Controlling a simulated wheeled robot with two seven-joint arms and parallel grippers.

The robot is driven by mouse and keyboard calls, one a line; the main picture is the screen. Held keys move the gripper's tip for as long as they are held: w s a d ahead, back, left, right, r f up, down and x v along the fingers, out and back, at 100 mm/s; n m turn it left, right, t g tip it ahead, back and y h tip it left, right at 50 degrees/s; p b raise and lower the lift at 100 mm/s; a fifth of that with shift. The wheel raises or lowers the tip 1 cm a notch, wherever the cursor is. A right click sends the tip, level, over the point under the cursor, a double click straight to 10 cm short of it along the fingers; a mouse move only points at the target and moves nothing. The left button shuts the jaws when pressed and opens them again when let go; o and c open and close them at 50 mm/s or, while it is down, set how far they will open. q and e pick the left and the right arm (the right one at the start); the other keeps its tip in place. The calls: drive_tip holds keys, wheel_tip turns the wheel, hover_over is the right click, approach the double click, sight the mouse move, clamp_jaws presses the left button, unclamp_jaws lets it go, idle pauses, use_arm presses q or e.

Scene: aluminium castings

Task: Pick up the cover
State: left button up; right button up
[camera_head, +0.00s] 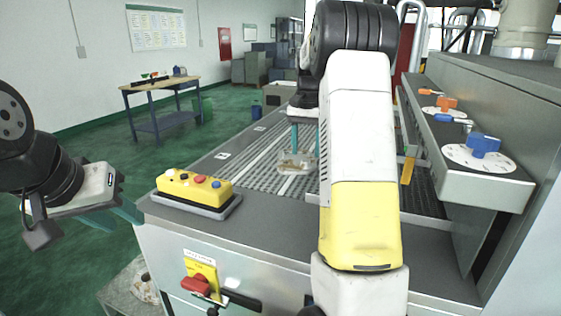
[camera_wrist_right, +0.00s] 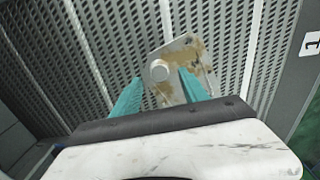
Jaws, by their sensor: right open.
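The cover, a flat grey metal plate with brown stains and a round boss, lies on the slotted grate and shows in the right wrist view (camera_wrist_right: 192,52) and in the head view (camera_head: 287,166). My right gripper (camera_head: 307,152) is open above it, pointing down. In the right wrist view its teal fingers (camera_wrist_right: 162,78) reach to the plate, one at its left edge and one overlapping its face. I cannot tell whether they touch it. My left gripper (camera_head: 132,199) is at the left, off the machine's edge; its finger gap is unclear.
A yellow button box (camera_head: 195,188) stands on the machine's front left corner. A panel with a blue knob (camera_head: 484,144) and orange knobs borders the grate on the right. My right arm hides part of the grate. A workbench (camera_head: 160,88) stands far back left.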

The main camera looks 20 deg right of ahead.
sight(306, 160)
wheel_tip(306, 160, down, 4)
drive_tip(key=shift+r, duration=0.2)
clamp_jaws()
